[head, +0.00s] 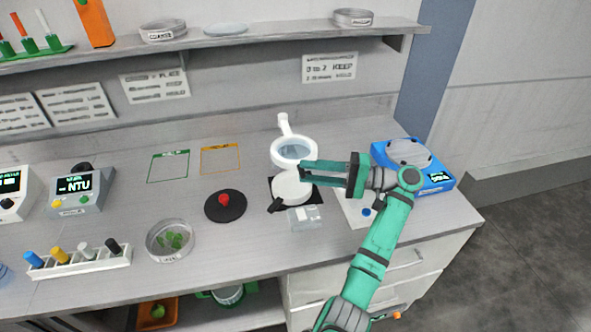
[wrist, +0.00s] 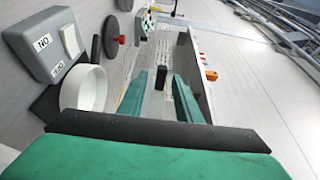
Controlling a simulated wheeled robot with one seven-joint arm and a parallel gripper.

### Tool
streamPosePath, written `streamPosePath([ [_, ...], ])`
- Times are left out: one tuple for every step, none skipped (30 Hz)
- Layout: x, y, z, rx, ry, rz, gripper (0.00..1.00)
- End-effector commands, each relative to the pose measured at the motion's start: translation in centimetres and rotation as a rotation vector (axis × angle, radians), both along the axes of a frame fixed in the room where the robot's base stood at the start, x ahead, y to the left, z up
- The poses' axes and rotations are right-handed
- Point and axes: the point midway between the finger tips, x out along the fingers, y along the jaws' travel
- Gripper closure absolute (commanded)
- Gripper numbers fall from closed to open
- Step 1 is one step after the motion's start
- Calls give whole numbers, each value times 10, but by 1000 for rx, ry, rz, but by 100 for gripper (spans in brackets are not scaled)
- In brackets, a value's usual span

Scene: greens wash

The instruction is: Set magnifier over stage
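The magnifier (head: 293,151), a white ring with a clear lens on a white arm, stands toward the back of the bench. Its ring appears just behind the stage in the head view. The stage (head: 290,188) is a white round block on a black pad; it also shows at the left in the wrist view (wrist: 84,88). My gripper (head: 304,172) is open, fingers pointing left, with its tips by the magnifier's lower right rim and the stage's right edge. Contact cannot be told.
A grey box with labels (head: 304,218) sits in front of the stage. A black disc with a red knob (head: 224,203) and a dish of greens (head: 170,240) are left. A blue device (head: 437,178) stands right, beyond my arm. A shelf (head: 230,37) runs along the back.

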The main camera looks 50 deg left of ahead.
Motion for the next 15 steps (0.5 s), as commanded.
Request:
streamPosePath([
  [8, -8, 1, 0, 0, -4, 69],
  [12, -12, 1, 1, 1, -5, 69],
  [17, -18, 1, 0, 1, -6, 69],
  [20, -21, 1, -1, 1, -6, 69],
  [22, -24, 1, -1, 1, -6, 69],
  [25, -28, 1, 0, 1, -6, 69],
  [27, -30, 1, 1, 1, -6, 69],
  [29, -31, 1, 1, 1, -4, 69],
  [30, -32, 1, 1, 0, -3, 69],
  [30, -33, 1, 1, 0, -1, 69],
  [31, -33, 1, 1, 0, 0, 69],
  [31, -34, 1, 1, 1, 1, 69],
  [31, -34, 0, 1, 1, 2, 69],
  [31, -34, 0, 1, 1, 3, 69],
  [31, -34, 0, 1, 1, 4, 69],
])
